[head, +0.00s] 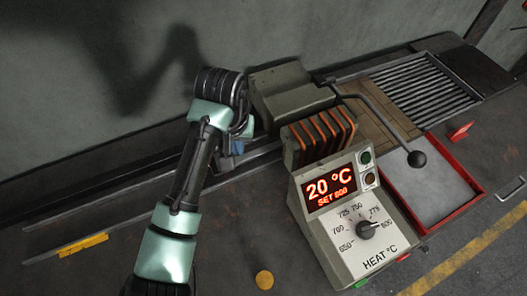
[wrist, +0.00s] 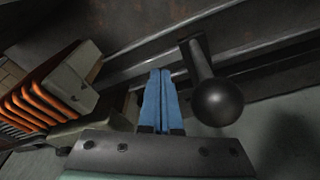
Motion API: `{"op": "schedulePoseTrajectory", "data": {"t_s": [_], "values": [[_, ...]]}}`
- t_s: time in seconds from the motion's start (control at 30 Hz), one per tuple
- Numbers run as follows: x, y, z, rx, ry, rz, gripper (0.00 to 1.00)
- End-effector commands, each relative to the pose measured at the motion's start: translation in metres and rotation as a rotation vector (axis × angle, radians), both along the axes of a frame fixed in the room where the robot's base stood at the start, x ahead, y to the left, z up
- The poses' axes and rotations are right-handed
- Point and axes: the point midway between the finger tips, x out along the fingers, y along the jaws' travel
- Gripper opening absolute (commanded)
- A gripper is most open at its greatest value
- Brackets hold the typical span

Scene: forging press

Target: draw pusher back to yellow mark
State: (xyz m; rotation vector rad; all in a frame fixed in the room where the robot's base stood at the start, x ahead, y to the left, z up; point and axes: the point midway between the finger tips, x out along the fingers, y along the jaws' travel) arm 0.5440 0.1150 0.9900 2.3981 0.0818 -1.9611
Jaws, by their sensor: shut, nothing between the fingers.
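My gripper (wrist: 163,98) is shut, its two blue fingers together with nothing between them. In the head view my gripper (head: 237,147) is mostly hidden behind my arm, at the left side of the heater. In the wrist view a dark ball knob on a short stem (wrist: 218,100), apparently the pusher's handle, stands just right of the fingers. The fingers are beside it, not around it; I cannot tell whether they touch. The pusher is not distinct in the head view.
The heater with orange coils (head: 318,137) and a 20 °C display (head: 330,190) stands right of my gripper. A grey block (head: 285,90) stands behind. The rails at left look clear.

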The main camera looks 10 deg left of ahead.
Motion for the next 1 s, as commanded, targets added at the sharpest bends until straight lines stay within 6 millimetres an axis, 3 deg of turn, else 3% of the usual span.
{"op": "schedulePoseTrajectory", "data": {"t_s": [1.0], "values": [[-0.063,0.095,0.002,0.001,-0.001,0.006,0.0]]}}
